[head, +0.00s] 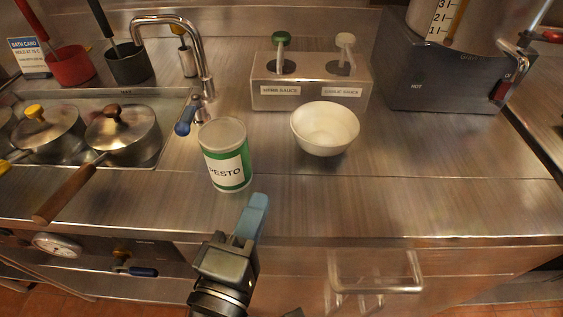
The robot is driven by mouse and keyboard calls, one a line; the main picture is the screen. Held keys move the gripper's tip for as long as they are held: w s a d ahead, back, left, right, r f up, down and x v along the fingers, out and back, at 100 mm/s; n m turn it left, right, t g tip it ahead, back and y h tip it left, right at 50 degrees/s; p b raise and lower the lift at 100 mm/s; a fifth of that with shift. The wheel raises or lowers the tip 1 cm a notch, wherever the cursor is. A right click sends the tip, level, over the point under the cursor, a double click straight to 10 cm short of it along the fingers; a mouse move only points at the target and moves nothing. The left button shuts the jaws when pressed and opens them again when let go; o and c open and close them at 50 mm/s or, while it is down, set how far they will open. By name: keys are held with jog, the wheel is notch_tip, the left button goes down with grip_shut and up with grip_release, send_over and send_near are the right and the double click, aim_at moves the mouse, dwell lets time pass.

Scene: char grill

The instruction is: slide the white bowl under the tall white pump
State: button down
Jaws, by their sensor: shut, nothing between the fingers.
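The white bowl (325,142) stands upright and looks empty on the steel counter. It sits just in front of the steel sauce dispenser (310,101), whose right half it partly overlaps in view. The tall white pump (345,43) rises from the right side of the dispenser, behind and slightly right of the bowl. A green pump (281,45) stands on the left side. My gripper (257,204), with blue fingers, is shut and empty near the counter's front edge. It is in front and to the left of the bowl, apart from it.
A green and white pesto can (226,168) stands left of the bowl, close beyond my gripper. A sink faucet (202,60) and lidded pots (124,135) are at the left. A grey heater unit (440,88) stands back right. The counter right of the bowl is clear.

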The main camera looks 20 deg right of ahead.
aim_at(323, 146)
jog(key=p+x, duration=0.1)
jog(key=x, duration=0.8)
jog(key=shift+d+r+p, duration=0.1)
jog(key=shift+p, duration=0.2)
jog(key=d, duration=0.1)
jog(key=w+d, duration=0.1)
jog(key=d, duration=0.1)
jog(key=shift+d+p, duration=0.1)
jog(key=shift+p, duration=0.3)
jog(key=shift+w+d, duration=0.1)
jog(key=shift+d, duration=0.3)
jog(key=d, duration=0.2)
jog(key=w+d, duration=0.1)
jog(key=d, duration=0.2)
jog(key=shift+w+d, duration=0.1)
jog(key=shift+d, duration=0.1)
